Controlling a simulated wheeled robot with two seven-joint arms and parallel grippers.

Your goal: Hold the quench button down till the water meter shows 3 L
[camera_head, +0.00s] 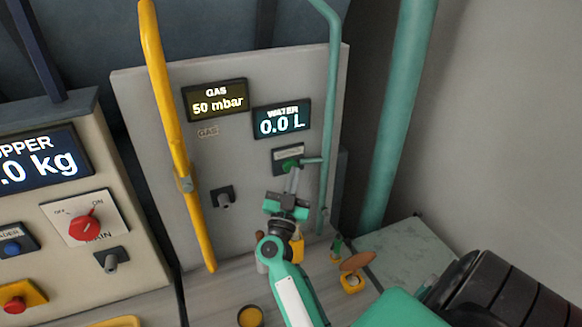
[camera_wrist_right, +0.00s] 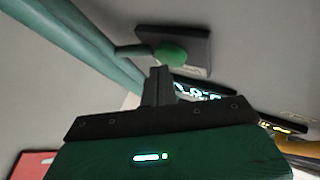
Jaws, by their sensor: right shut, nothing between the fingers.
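The water meter (camera_head: 282,120) reads 0.0 L on the grey panel. Below it is the small dark quench plate (camera_head: 285,156) with a green part; its lettering is too small to read. In the right wrist view the green button (camera_wrist_right: 171,52) sits on the plate, just beyond my fingertips. My right gripper (camera_head: 293,172) is shut and empty, pointing up at the plate from below. Its closed fingers show in the right wrist view (camera_wrist_right: 160,72). They overlap the button's lower edge; I cannot tell whether they touch it. My left gripper is not in view.
A yellow pipe (camera_head: 168,120) and a green pipe (camera_head: 332,95) flank the panel. The gas display (camera_head: 215,100) reads 50 mbar. A dark knob (camera_head: 223,198) is lower left. A red switch (camera_head: 84,227) is on the hopper panel. Small items stand on the ledge below.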

